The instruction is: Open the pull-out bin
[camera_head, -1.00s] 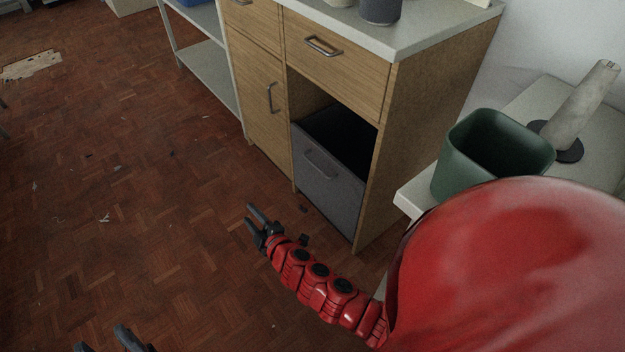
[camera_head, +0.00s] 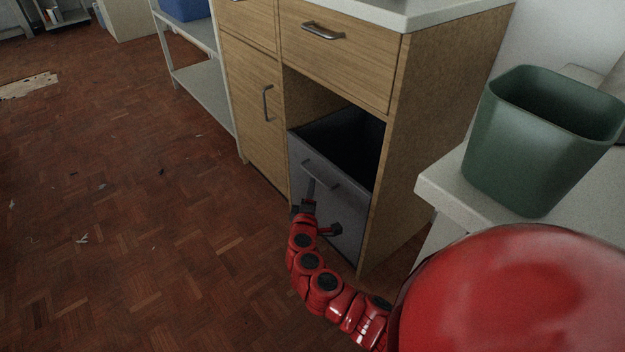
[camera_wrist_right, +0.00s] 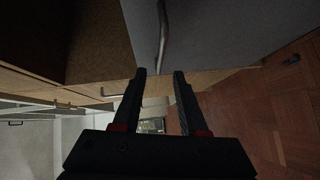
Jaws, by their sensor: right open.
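The pull-out bin (camera_head: 347,218) is a grey box with a dark inside, set in the lower opening of a wooden cabinet. Its front is about flush with the cabinet. A bar handle (camera_head: 321,174) runs across the upper part of its front. My right gripper (camera_head: 310,186) is open and empty, just in front of the bin at the handle. In the right wrist view the handle (camera_wrist_right: 162,38) lies beyond the two open fingertips (camera_wrist_right: 160,72), roughly in line with the gap and apart from them. My left gripper is out of view.
The wooden cabinet (camera_head: 440,110) has drawers above and a door (camera_head: 254,120) left of the bin. A green bin (camera_head: 510,165) stands on a pale bench (camera_head: 446,194) at the right. A metal shelf (camera_head: 203,97) is at the left. The parquet floor (camera_head: 130,240) before the cabinet is mostly clear.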

